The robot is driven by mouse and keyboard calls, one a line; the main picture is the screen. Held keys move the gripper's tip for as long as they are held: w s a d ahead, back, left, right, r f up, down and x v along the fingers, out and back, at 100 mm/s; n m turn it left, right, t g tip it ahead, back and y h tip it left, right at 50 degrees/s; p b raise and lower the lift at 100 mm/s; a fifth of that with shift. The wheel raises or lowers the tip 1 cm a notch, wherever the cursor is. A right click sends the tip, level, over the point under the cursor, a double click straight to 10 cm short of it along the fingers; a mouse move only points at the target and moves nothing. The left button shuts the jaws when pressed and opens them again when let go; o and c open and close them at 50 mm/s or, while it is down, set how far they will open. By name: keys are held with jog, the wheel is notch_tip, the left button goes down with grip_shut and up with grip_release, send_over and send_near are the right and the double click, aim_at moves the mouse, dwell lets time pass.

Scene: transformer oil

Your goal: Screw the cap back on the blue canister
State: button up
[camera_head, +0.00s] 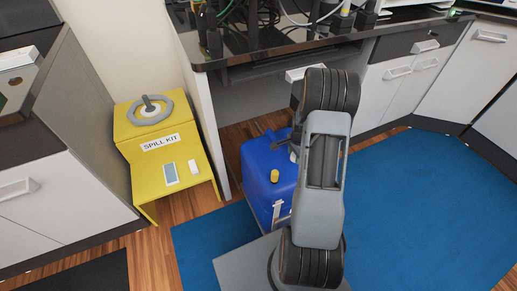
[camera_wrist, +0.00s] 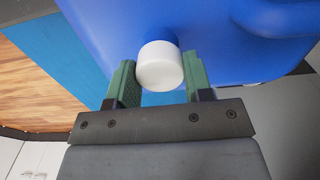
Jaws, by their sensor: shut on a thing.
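The blue canister (camera_head: 262,160) stands on the floor below the dark counter, partly hidden by my arm in the head view. Its blue wall also fills the upper wrist view (camera_wrist: 210,25). A white round cap (camera_wrist: 160,66) sits at a short blue neck on the canister. My gripper (camera_wrist: 158,84) has its green fingers on either side of this cap and is shut on it. How far the cap is threaded cannot be told. A small yellow cap (camera_head: 274,176) shows on the canister in the head view. My gripper is hidden there.
A yellow spill kit stand (camera_head: 150,165) with a grey handwheel (camera_head: 150,108) is left of the canister. The dark counter (camera_head: 270,52) carries cables and equipment above it. A blue mat (camera_head: 430,195) covers open floor to the right, before white cabinets (camera_head: 405,85).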

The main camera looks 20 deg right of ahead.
jog(key=o, duration=1.1)
